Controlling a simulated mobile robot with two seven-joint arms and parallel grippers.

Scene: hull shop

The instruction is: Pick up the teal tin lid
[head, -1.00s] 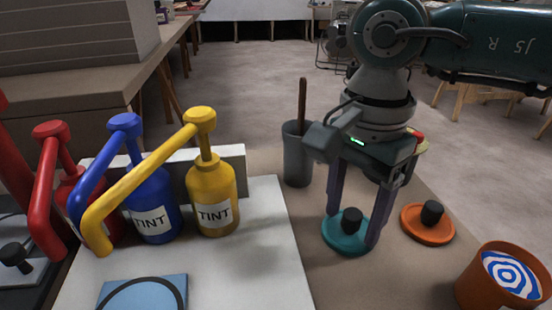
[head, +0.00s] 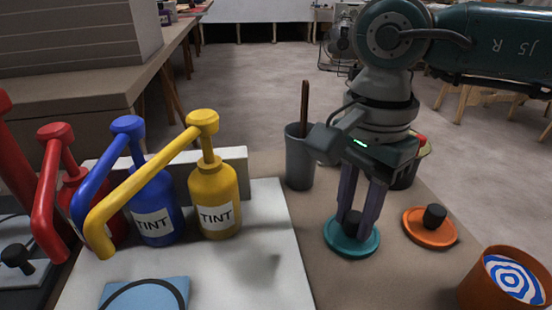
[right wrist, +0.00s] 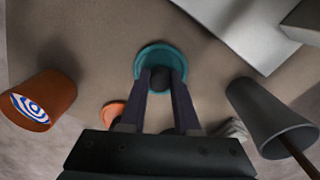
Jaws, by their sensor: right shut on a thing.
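The teal tin lid (head: 352,243) is a flat round disc with a black knob, lying on the brown bench top right of the white board. My right gripper (head: 361,224) comes down over it from above, with its two fingers shut on the knob. In the right wrist view the teal lid (right wrist: 160,57) lies at the fingertips, and the dark knob (right wrist: 160,78) sits between the fingers of my right gripper (right wrist: 161,84). The lid appears to rest on the bench. My left gripper is not in view.
An orange lid (head: 430,228) with a black knob lies just right of the teal one. An orange tin (head: 502,284) with blue-and-white swirled contents stands front right. A grey cup (head: 299,165) holding a stick stands behind left. Red, blue and yellow tint pumps (head: 214,205) stand left.

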